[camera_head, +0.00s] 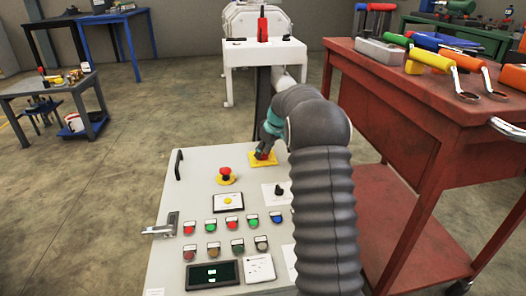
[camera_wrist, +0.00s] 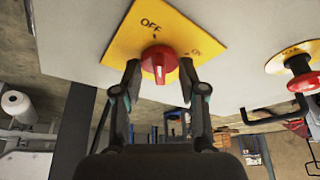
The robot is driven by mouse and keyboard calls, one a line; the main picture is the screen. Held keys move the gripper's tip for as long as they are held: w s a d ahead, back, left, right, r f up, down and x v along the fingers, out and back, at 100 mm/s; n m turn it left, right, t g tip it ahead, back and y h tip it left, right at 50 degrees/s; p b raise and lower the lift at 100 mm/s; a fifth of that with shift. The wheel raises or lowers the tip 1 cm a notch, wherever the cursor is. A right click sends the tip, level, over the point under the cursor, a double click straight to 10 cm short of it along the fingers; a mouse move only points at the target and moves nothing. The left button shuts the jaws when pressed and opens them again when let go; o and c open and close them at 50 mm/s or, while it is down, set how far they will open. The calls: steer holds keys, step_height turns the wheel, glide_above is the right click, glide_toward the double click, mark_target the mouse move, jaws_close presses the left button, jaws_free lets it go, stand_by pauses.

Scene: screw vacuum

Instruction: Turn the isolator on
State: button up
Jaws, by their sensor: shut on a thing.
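The isolator is a red rotary knob (camera_wrist: 160,62) on a yellow plate (camera_wrist: 183,20) marked OFF and, at right, partly hidden, ON. In the head view its yellow plate (camera_head: 260,160) sits at the top of the grey control panel (camera_head: 165,235). My gripper (camera_wrist: 160,76) has one finger on each side of the knob and is shut on it. The knob's raised grip looks about upright in the wrist view, nearer the OFF side than the ON side. In the head view my gripper (camera_head: 264,152) partly hides the knob.
A red emergency stop button (camera_head: 225,172) is left of the isolator, and a black selector switch (camera_head: 280,190) is below it. Several coloured push buttons lie lower on the panel. A red workbench (camera_head: 405,120) with tools stands close on the right. Open floor lies to the left.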

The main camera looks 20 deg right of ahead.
steer(key=m+h+p, duration=0.1)
steer(key=m, duration=0.1)
steer(key=m+h+p, duration=0.1)
steer(key=m, duration=0.2)
steer(key=shift+a+r, duration=0.15)
steer(key=shift+a, duration=0.05)
steer(key=m+h+p, duration=0.1)
steer(key=m, duration=0.2)
steer(key=shift+a+m, duration=0.1)
steer(key=shift+m, duration=0.3)
steer(key=m+h, duration=0.1)
steer(key=m, duration=0.1)
steer(key=m+b, duration=0.1)
steer(key=m, duration=0.1)
steer(key=shift+w+f+h, duration=0.1)
steer(key=shift+f+h, duration=0.1)
steer(key=shift+h, duration=0.2)
steer(key=shift+m+g+h, duration=0.5)
steer(key=shift+m+g, duration=0.2)
steer(key=shift+m, duration=1.1)
steer(key=shift+a+b, duration=0.1)
steer(key=shift+b, duration=0.2)
steer(key=o, duration=1.1)
steer(key=shift+r, duration=0.1)
steer(key=v, duration=1.2)
steer(key=shift+w, duration=0.1)
